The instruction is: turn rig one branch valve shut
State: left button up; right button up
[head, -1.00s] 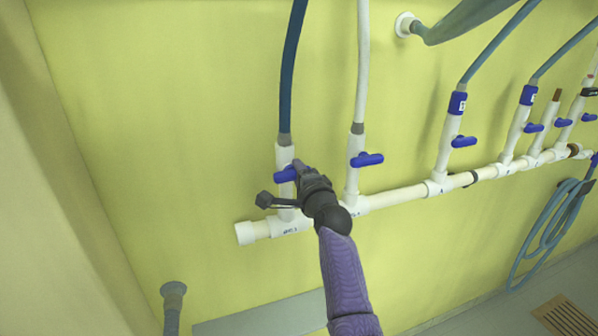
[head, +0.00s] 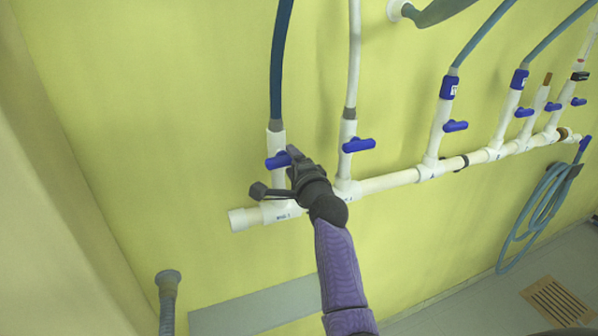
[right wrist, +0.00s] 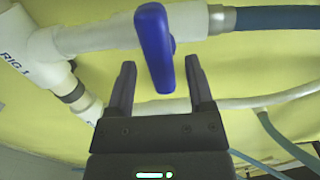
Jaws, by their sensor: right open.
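The rig one branch valve has a blue handle (head: 276,162) on the leftmost white upright pipe, under a dark blue hose. In both views the handle appears to lie across its pipe. My right gripper (head: 291,156) is at this handle in the head view, partly covering its right end. In the right wrist view, the gripper (right wrist: 160,72) is open, and the lower end of the handle (right wrist: 154,45) sits between its two fingers, with gaps on both sides. The "RIG 1" label shows on the white tee (right wrist: 22,62). My left gripper is not in view.
A second blue valve handle (head: 358,145) is close to the right on its own branch. More branches follow along the white manifold pipe (head: 390,181). A coiled blue hose (head: 540,208) hangs at the right. A grey upright pipe (head: 168,290) stands at the lower left.

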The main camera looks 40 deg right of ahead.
jog(key=v, duration=0.8)
jog(key=shift+s+a+b, duration=0.15)
jog(key=shift+s+b, duration=0.05)
jog(key=shift+b, duration=0.1)
